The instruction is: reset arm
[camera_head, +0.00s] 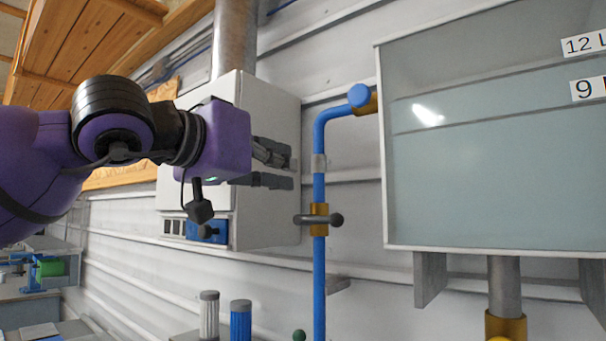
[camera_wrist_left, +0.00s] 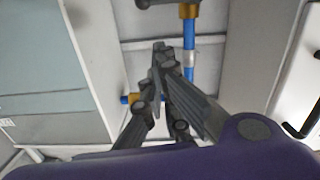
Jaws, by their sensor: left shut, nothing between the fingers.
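My left arm comes in from the left in the head view. Its gripper (camera_head: 290,172) is in front of the white wall cabinet, to the left of the blue pipe (camera_head: 319,255). The left gripper is shut and empty. In the left wrist view its fingers (camera_wrist_left: 159,50) come together in front of the wall and blue pipe (camera_wrist_left: 189,50). No contact with the pipe can be made out. My right gripper is not in view.
A translucent hopper tank (camera_head: 490,150) with level labels fills the right side. The white cabinet (camera_head: 265,200) is behind my left gripper. A valve handle (camera_head: 335,220) sticks out from the pipe. A blue-banded cylinder (camera_head: 240,320) and a white one (camera_head: 209,318) stand below.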

